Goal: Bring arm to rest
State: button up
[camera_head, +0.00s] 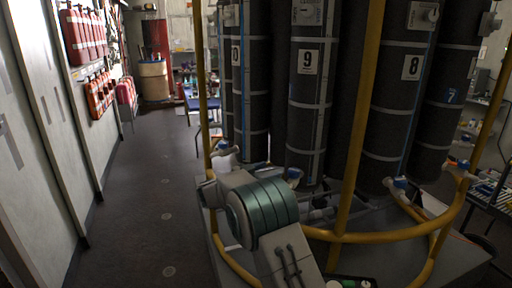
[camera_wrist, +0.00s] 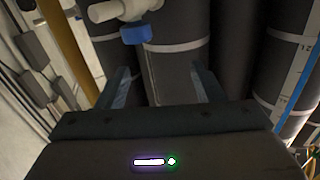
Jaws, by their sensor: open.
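My gripper (camera_wrist: 163,80) is open in the wrist view, with its two dark fingers apart and nothing held between them. A dark cylinder (camera_wrist: 178,72) with a pale band stands beyond the gap. A pale valve with a blue cap (camera_wrist: 136,34) is just above and beyond the fingers; I cannot tell how near it is. In the head view my arm, with its teal joint (camera_head: 264,212), is folded low in front of the cylinder rack. I cannot make out the fingers in the head view.
Tall black cylinders stand in the rack, among them number 9 (camera_head: 308,90) and number 8 (camera_head: 405,90). A yellow rail (camera_head: 340,237) curves around their front. The floor aisle (camera_head: 150,180) at left is clear.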

notch_tip(320, 180, up, 9)
jog(key=d+n+t+y, duration=0.1)
jog(key=n+t+y, duration=0.4)
jog(key=y, duration=0.4)
jog(key=s+r+n+g+y, duration=0.1)
jog(key=s+n+y, duration=0.35)
jog(key=s, duration=0.25)
jog(key=s+d+f+g, duration=0.3)
jog(key=s+f+g, duration=0.1)
jog(key=s, duration=0.8)
jog(key=s+d+f+n+g, duration=0.1)
jog(key=s+d+f+g, duration=0.2)
jog(key=s, duration=1)
jog(key=s+d+f+g, duration=0.3)
jog(key=s+f, duration=0.3)
jog(key=s, duration=0.6)
jog(key=shift+s+d+g+y, duration=0.15)
jog(key=shift+g+y, duration=0.3)
jog(key=shift+g, duration=0.45)
jog(key=shift+n, duration=0.35)
jog(key=shift+c, duration=0.3)
